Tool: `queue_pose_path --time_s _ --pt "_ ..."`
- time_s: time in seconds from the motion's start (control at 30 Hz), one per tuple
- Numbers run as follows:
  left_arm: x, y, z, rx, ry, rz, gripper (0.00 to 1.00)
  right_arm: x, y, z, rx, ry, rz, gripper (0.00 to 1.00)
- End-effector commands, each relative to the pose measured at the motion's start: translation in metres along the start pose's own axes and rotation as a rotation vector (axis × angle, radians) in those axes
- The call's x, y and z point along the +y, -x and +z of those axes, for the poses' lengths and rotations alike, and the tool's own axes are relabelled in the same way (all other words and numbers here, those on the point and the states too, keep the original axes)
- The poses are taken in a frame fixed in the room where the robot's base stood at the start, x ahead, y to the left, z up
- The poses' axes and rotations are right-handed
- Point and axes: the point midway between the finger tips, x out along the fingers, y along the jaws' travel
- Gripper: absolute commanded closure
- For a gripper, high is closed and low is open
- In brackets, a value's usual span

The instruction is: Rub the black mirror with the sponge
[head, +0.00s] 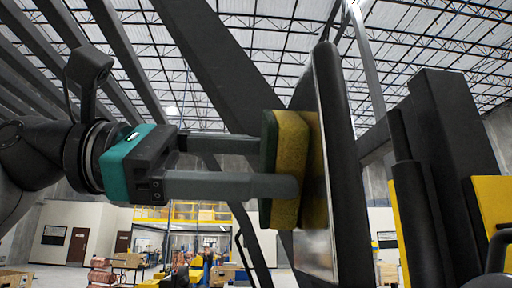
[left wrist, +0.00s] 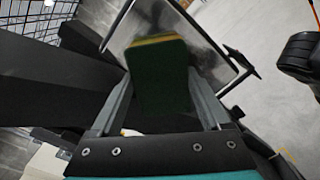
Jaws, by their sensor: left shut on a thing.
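My left gripper (head: 283,160) reaches in from the left in the head view and is shut on a sponge. The sponge (head: 290,150) is yellow with a dark green back and stands upright between the fingers. Its yellow side faces the black mirror (head: 343,160), a black-framed panel with a shiny grey face. The sponge's reflection shows in that face; sponge and mirror look touching or nearly so. In the left wrist view the sponge's green back (left wrist: 160,78) covers part of the mirror's shiny face (left wrist: 205,65). My right gripper is not in view.
Dark and yellow machine parts (head: 445,150) stand close behind the mirror at the right. A thick dark beam (head: 215,65) slants behind my left gripper. Boxes (head: 125,260) and a yellow platform (head: 200,212) are far off in the hall.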

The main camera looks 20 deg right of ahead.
Motion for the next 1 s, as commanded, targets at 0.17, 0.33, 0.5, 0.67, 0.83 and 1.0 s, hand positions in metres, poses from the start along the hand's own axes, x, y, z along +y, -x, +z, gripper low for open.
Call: queue_pose_path --time_s 0.17,0.33,0.5,0.67,0.83,1.0 --pt "0.014 0.005 0.004 0.008 -0.008 0.036 1.0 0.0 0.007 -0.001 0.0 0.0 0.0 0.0" --pt "0.003 0.006 0.012 0.006 -0.012 0.038 1.0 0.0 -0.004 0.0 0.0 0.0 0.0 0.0" --pt "-0.008 0.006 0.023 0.005 -0.011 0.034 1.0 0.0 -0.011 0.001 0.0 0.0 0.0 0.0" --pt "-0.014 0.005 0.03 0.004 -0.008 0.029 1.0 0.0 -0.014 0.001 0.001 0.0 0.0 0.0" --pt "-0.02 0.004 0.035 0.004 -0.008 0.026 1.0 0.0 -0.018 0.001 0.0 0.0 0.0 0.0" --pt "-0.032 0.003 0.045 0.005 -0.01 0.024 1.0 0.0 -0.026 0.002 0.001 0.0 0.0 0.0"
